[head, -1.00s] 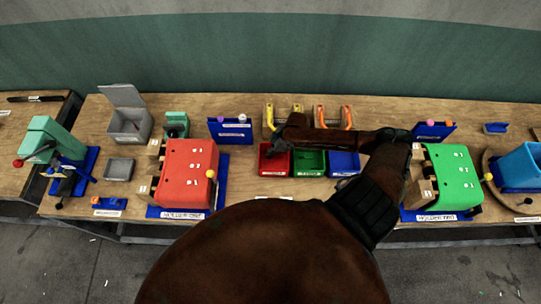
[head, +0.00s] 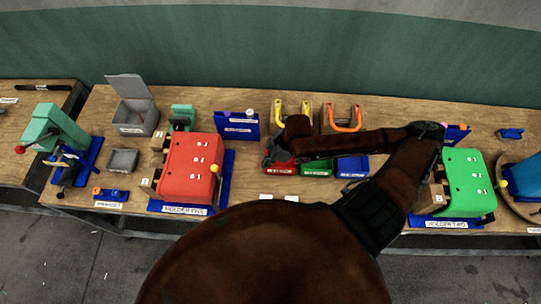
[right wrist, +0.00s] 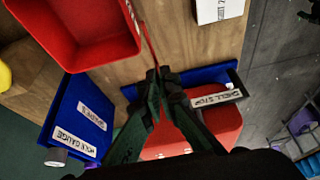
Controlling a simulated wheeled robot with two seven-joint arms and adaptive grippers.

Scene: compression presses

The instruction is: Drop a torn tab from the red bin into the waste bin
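The red bin (head: 281,171) stands on the bench, left of a green bin and a blue bin. My right gripper (head: 270,158) is at its left edge, partly hidden by my arm. In the right wrist view the red bin (right wrist: 75,52) looks empty in the part shown, and my right gripper (right wrist: 158,76) is outside its wall. Its fingertips are closed together on a thin red strip (right wrist: 146,42), seemingly a torn tab, which points past the bin rim. A grey box with a raised lid (head: 134,117) stands at the back left, perhaps the waste bin; its label is unreadable. My left gripper is out of view.
A red press (head: 190,168) stands between the grey box and the red bin. A blue gauge board (head: 237,126) stands behind it. A small grey tray (head: 122,161) lies before the grey box. A green press (head: 466,182) is on the right.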

